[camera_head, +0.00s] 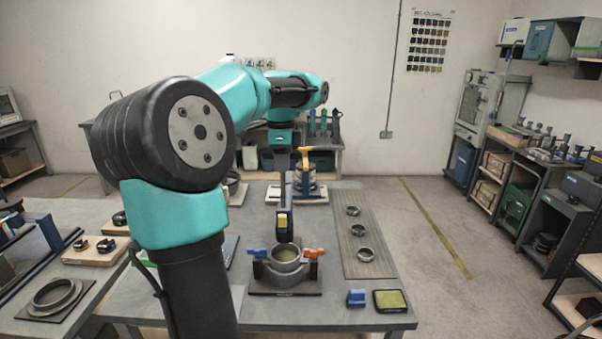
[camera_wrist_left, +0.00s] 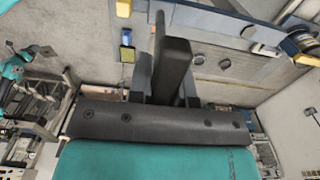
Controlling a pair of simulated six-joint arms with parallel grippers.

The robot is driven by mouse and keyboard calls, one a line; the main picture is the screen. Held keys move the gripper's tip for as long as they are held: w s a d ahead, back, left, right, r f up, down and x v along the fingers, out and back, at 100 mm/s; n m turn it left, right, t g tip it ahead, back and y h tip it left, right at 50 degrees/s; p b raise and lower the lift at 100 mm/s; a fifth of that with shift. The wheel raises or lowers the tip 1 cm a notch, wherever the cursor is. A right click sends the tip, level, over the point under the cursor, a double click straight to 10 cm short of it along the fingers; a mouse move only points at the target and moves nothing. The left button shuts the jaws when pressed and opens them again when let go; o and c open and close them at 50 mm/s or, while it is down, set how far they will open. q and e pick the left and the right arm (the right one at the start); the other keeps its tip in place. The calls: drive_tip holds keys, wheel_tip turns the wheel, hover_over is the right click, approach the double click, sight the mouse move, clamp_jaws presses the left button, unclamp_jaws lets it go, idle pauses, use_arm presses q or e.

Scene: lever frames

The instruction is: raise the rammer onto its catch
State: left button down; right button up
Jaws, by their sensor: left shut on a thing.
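My left gripper (camera_head: 283,172) reaches down over the middle of the table and is shut on a long dark bar (camera_head: 286,225), which I take to be the rammer. The bar has a yellow patch near its lower end. It also stands out between the fingers in the left wrist view (camera_wrist_left: 172,65). Its lower end is over or behind the round grey mould ring (camera_head: 286,256), and I cannot tell whether they touch. The ring sits on a dark base plate between a blue clamp (camera_head: 257,252) and an orange clamp (camera_head: 314,252). I cannot make out the catch. My right gripper is not in view.
A blue and yellow fixture (camera_head: 307,178) stands behind the bar. A grey strip (camera_head: 365,235) with several small rings lies to the right. A blue block (camera_head: 356,298) and a yellow-topped pad (camera_head: 390,300) lie at the front right. My left arm hides the left part of the table.

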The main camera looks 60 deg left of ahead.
use_arm(q)
drive_tip(key=shift+a+r, duration=0.1)
drive_tip(key=shift+r, duration=0.2)
drive_tip(key=c, duration=1)
unclamp_jaws()
drive_tip(key=shift+f, duration=0.1)
drive_tip(key=shift+c, duration=0.2)
wheel_tip(320, 180, up, 18)
drive_tip(key=shift+f, duration=0.25)
